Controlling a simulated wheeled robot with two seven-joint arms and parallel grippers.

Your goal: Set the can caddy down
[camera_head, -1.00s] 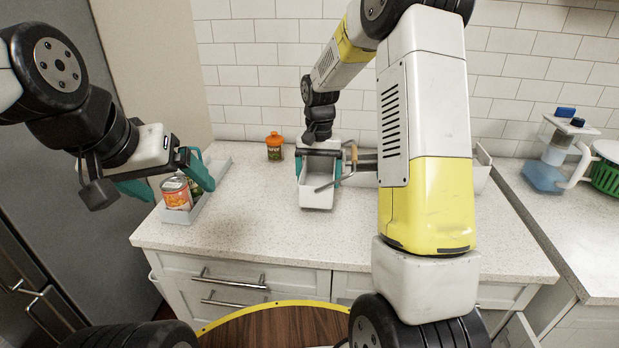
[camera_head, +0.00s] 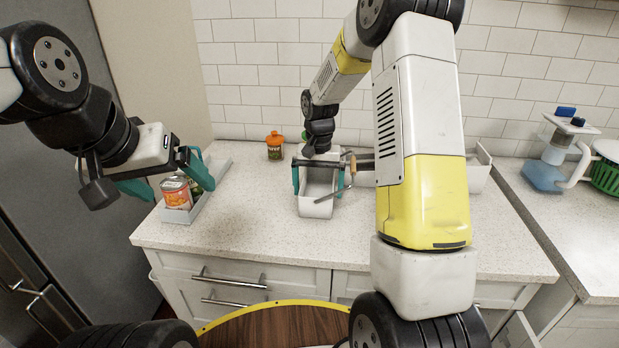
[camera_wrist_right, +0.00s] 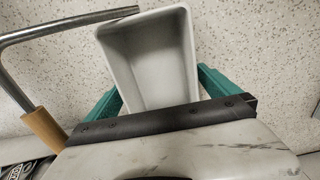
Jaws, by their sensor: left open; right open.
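A white open-topped bin (camera_head: 316,208), which I take for the can caddy, is at mid-counter and looks empty inside. A bent metal bar with a wooden grip (camera_head: 352,163) runs along its right side. In the right wrist view the bin (camera_wrist_right: 150,60) lies between my teal fingers, and the bar (camera_wrist_right: 60,30) with its wooden grip (camera_wrist_right: 44,129) is at left. My right gripper (camera_head: 318,180) is open, one finger on each side of the bin; contact is unclear. My left gripper (camera_head: 165,180) is open and empty, beside a light tray holding cans.
The light tray (camera_head: 198,210) at the left holds an orange-labelled can (camera_head: 176,193) and a greenish can (camera_head: 203,177). An orange-lidded jar (camera_head: 274,147) stands near the back wall. A blue-and-white dispenser (camera_head: 547,172) and green basket (camera_head: 606,177) are right. Front-centre counter (camera_head: 260,225) is clear.

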